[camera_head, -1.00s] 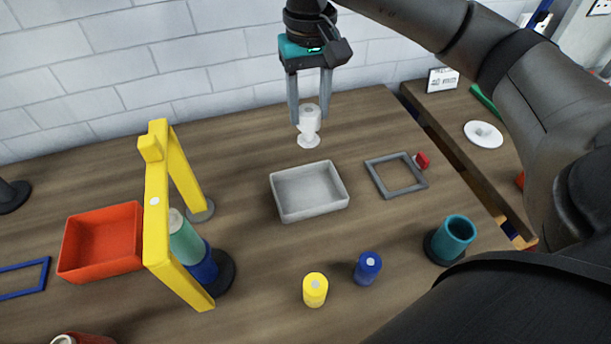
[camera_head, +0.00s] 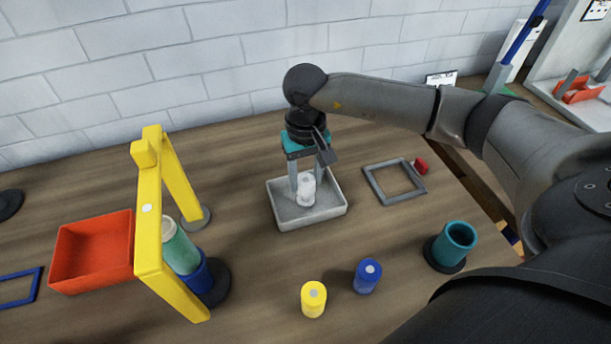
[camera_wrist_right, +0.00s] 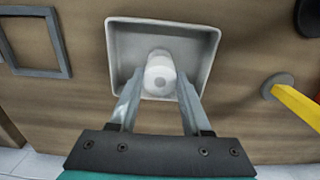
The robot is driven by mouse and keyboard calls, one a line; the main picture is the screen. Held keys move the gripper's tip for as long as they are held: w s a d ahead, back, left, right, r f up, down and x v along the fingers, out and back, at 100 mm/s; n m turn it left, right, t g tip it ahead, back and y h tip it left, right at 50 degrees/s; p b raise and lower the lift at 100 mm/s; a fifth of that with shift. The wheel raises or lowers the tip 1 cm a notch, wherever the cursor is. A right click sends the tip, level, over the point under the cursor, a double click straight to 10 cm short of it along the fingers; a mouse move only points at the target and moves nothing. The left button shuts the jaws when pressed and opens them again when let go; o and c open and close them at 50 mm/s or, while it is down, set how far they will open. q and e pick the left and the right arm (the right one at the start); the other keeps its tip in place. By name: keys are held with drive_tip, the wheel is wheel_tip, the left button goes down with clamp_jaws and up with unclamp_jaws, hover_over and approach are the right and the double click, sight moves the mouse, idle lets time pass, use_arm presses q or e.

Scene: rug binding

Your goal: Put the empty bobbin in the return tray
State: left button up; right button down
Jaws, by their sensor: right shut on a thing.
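The empty white bobbin (camera_head: 306,189) is upright between the fingers of my right gripper (camera_head: 306,180), inside the walls of the light grey tray (camera_head: 283,221). My right gripper is shut on the bobbin and points down from above. In the right wrist view the bobbin (camera_wrist_right: 160,74) sits between the fingertips (camera_wrist_right: 158,84), with the grey tray (camera_wrist_right: 205,50) around it. I cannot tell whether its base touches the tray floor. My left gripper is not in view.
A yellow arch (camera_head: 149,230) and a red tray (camera_head: 93,252) stand at left. A grey square frame (camera_head: 379,190) lies right of the grey tray. Yellow (camera_head: 314,299) and blue (camera_head: 367,276) spools and a teal cup (camera_head: 456,242) stand in front.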

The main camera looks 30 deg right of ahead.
sight(305, 180)
drive_tip(key=c, duration=0.8)
unclamp_jaws()
drive_tip(key=shift+f, duration=0.15)
drive_tip(key=o, duration=0.4)
drive_tip(key=shift+o, duration=0.2)
drive_tip(key=shift+r, duration=0.2)
wheel_tip(305, 180, up, 12)
drive_tip(key=shift+p, duration=0.35)
